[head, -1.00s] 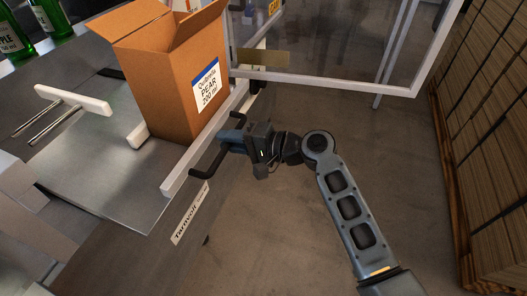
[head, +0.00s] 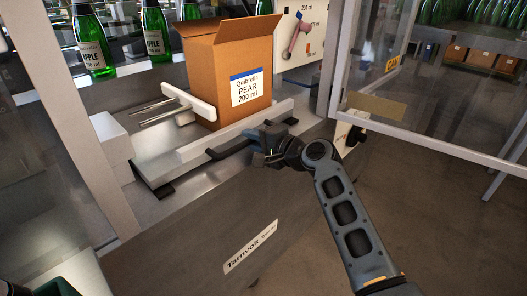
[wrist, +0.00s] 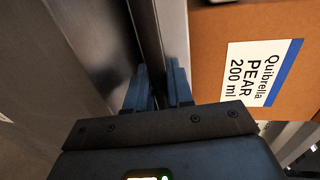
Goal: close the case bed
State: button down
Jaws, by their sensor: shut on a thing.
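The case bed is a metal slide with a white front rail (head: 190,152) and a dark bar handle (head: 228,148). An open brown carton (head: 222,75) labelled Quibrella PEAR 200 ml stands upright on it, behind the rail. The carton also shows at the right in the wrist view (wrist: 210,75). My gripper (head: 264,138) is at the right part of the handle, outside the rail. In the wrist view its blue fingers (wrist: 158,88) are shut on the dark handle bar (wrist: 147,45).
A white pusher (head: 190,104) on metal rods stands left of the carton. Green bottles (head: 155,35) stand behind. A glazed door frame (head: 440,152) is at the right, with open floor (head: 400,240) below. The front panel carries a Tarnvolt plate (head: 250,246).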

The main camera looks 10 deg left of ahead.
jog(key=shift+w+a+r, duration=0.1)
jog(key=shift+w+a, duration=0.05)
jog(key=shift+a, duration=0.05)
jog(key=c, duration=1.2)
grip_release()
jog(key=shift+p+v, duration=0.6)
jog(key=shift+v, duration=3.2)
